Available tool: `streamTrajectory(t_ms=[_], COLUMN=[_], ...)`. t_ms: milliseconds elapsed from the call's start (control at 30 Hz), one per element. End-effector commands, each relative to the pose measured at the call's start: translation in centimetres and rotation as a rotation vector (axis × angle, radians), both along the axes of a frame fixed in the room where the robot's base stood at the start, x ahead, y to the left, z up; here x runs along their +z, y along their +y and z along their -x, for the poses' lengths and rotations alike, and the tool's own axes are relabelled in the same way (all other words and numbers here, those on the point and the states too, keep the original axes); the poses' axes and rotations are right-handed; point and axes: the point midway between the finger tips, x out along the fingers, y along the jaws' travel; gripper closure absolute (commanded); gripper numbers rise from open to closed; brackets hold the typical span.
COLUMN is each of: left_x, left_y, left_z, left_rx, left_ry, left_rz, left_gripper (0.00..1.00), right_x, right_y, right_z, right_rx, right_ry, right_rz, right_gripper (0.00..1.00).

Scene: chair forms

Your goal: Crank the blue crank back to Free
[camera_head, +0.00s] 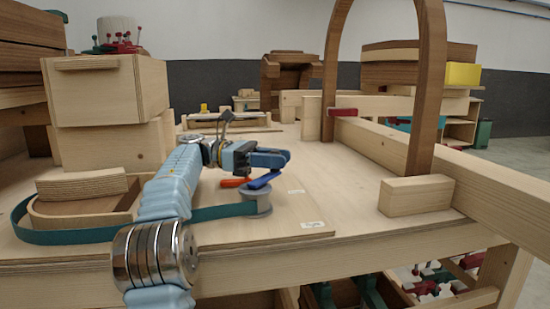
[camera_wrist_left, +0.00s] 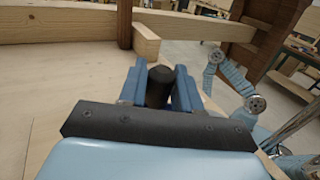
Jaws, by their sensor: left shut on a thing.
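The blue crank (camera_head: 265,180) sits on top of a grey drum (camera_head: 258,198) on the wooden bench. Its arm points up and to the right in the head view. My left gripper (camera_head: 277,158) is above the crank, its blue fingers closed. In the left wrist view my left gripper (camera_wrist_left: 158,92) is shut on the crank's dark upright knob (camera_wrist_left: 158,86), one finger on each side. My right gripper does not show.
A teal strap (camera_head: 110,237) runs from the drum around a curved wooden form (camera_head: 85,200) at the left. A bent wooden arch (camera_head: 428,90) and a wooden block (camera_head: 415,195) stand at the right. Stacked boxes (camera_head: 100,90) stand at the left rear.

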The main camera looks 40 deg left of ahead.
Motion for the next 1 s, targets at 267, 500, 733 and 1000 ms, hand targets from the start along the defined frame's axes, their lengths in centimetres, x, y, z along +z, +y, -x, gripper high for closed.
streamTrajectory(t_ms=[267,500,733,1000], left_x=[-0.6,-0.3,1.7,7.1], left_y=[0.1,0.0,0.0,-2.6], left_z=[0.0,0.0,-0.1,3.0], left_rx=[-0.004,-0.002,-0.001,-0.003], left_ry=[0.014,0.007,0.006,0.002], left_rz=[-0.002,-0.002,-0.004,-0.006], left_gripper=[0.5,0.48,0.48,0.48], right_x=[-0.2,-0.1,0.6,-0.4], right_y=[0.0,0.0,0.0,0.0], right_z=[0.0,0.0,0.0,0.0], right_rx=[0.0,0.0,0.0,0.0], right_ry=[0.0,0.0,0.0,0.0], right_rz=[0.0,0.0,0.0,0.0], right_gripper=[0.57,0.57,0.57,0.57])
